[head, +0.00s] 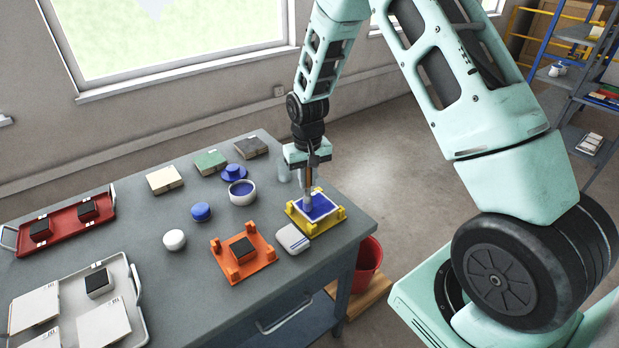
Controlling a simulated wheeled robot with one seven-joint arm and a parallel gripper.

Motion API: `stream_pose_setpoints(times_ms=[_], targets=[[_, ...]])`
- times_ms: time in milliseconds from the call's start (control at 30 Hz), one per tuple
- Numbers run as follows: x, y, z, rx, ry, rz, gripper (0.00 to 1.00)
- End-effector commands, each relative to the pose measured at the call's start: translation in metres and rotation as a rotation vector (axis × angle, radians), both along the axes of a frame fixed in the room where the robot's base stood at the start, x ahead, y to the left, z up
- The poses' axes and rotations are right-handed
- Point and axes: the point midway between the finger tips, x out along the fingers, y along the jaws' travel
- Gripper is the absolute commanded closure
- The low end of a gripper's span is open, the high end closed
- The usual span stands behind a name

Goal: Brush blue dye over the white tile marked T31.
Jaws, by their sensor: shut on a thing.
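A white tile (323,212) lies in a yellow holder (298,218) near the right end of the table. Its upper face is largely blue, with a white edge showing around it; no marking on it is readable. My gripper (309,178) points down over this tile, shut on a brush (308,197). The brush is upright and its lower end is at the blue face; I cannot tell whether it touches. A white bowl of blue dye (242,192) stands to the left of the holder. A blue lid (234,172) lies behind the bowl.
An orange holder (262,264) with a dark block and a grey-white pad (292,239) sit close in front.

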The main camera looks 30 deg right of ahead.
Motion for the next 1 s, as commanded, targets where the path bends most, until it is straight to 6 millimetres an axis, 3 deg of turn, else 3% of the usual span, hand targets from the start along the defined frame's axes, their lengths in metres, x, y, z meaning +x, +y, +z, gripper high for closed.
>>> stream_pose_setpoints(times_ms=[100,233,800,1000], targets=[[0.001,0.002,0.000,0.000,0.000,-0.001,1.00],[0.003,0.001,0.024,-0.001,-0.004,-0.001,1.00],[0.007,0.001,0.073,0.000,0.000,0.000,1.00],[0.008,0.001,0.081,0.000,0.000,0.000,1.00]])
